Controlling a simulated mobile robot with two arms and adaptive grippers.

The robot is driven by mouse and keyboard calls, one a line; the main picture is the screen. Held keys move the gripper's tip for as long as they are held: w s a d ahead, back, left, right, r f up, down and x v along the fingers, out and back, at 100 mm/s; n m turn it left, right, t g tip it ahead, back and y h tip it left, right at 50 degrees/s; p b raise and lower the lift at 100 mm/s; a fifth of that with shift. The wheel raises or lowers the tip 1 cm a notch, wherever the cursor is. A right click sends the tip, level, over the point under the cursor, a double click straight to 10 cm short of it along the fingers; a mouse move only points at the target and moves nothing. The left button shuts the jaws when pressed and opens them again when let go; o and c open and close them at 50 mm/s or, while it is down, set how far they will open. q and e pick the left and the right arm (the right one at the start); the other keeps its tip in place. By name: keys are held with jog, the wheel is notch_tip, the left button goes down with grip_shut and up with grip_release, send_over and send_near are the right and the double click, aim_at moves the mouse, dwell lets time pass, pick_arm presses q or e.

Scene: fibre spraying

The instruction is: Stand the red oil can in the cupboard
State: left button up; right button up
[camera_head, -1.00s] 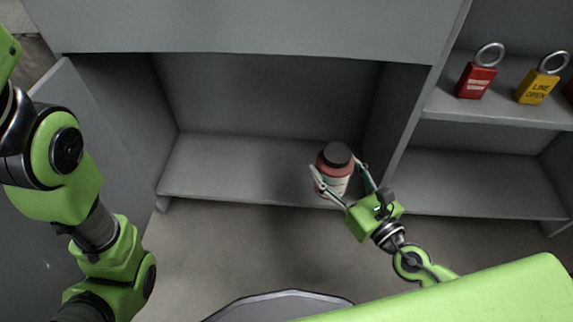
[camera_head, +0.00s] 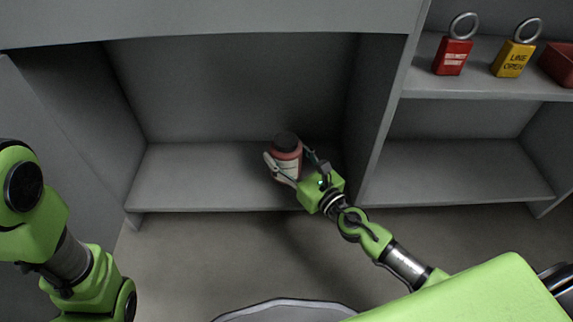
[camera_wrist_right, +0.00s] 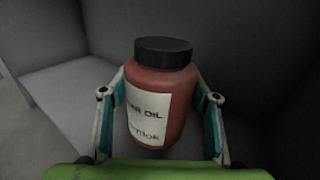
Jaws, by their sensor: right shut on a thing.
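The red oil can (camera_head: 287,158) has a black cap and a pale label. It is in the lower left bay of the cupboard (camera_head: 200,190), near the front of the bay floor. In the right wrist view the can (camera_wrist_right: 165,90) looks upright, with a finger on either side. My right gripper (camera_head: 290,168) is shut on the can. I cannot tell whether the can's base touches the bay floor. My left arm shows at the left edge, but its gripper is out of view.
A red padlock (camera_head: 452,56), a yellow padlock (camera_head: 513,58) and a red box (camera_head: 559,64) sit on the upper right shelf (camera_head: 480,86). An upright divider (camera_head: 385,120) stands right of the can. The bay floor left of the can is clear.

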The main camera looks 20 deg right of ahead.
jog(key=shift+f+b, duration=0.9)
jog(key=shift+f, duration=0.4)
jog(key=shift+f, duration=0.15)
jog(key=o, duration=1.4)
jog(key=shift+f, duration=0.1)
jog(key=shift+r, duration=0.3)
jog(key=b+v, duration=0.1)
jog(key=v, duration=1.1)
jog(key=shift+b, duration=0.35)
